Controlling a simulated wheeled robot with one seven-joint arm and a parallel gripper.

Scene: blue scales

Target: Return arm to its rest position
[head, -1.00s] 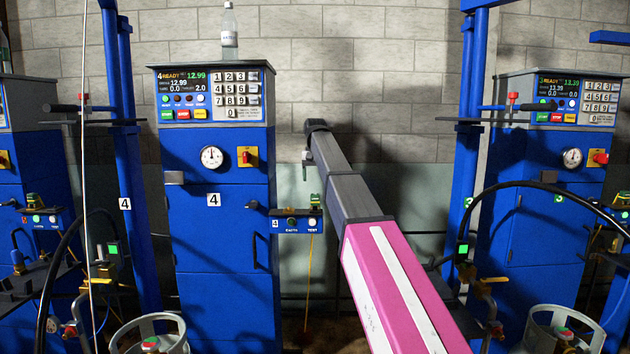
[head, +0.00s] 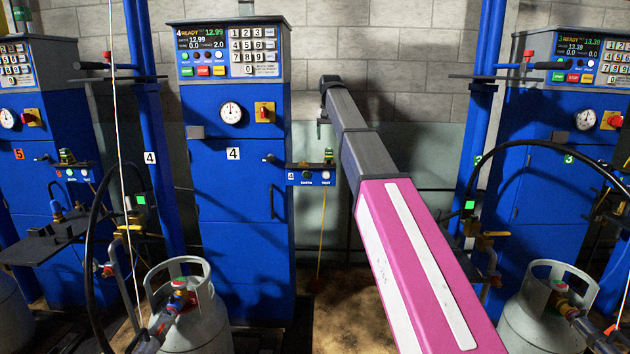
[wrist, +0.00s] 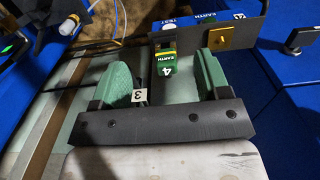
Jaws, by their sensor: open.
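My arm (head: 420,265), with a pink and white near section and dark grey far sections, reaches out toward the wall, right of scale cabinet 4 (head: 240,195). In the wrist view my gripper (wrist: 166,70) is open, with two green-padded fingers apart. A green clamp marked 4 (wrist: 165,64), with a yellow band, shows between the fingertips in the picture, by the earth test box (wrist: 200,22). I cannot tell the depth between clamp and fingers, but nothing appears pinched. In the head view the clamp (head: 328,155) sits on top of the box (head: 312,177).
Blue cabinets stand at left (head: 40,130) and right (head: 565,160). Grey gas cylinders stand at front left (head: 195,325) and front right (head: 530,320). Blue posts (head: 140,60) and black hoses flank the cabinets. Bare floor (head: 345,320) shows below the arm.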

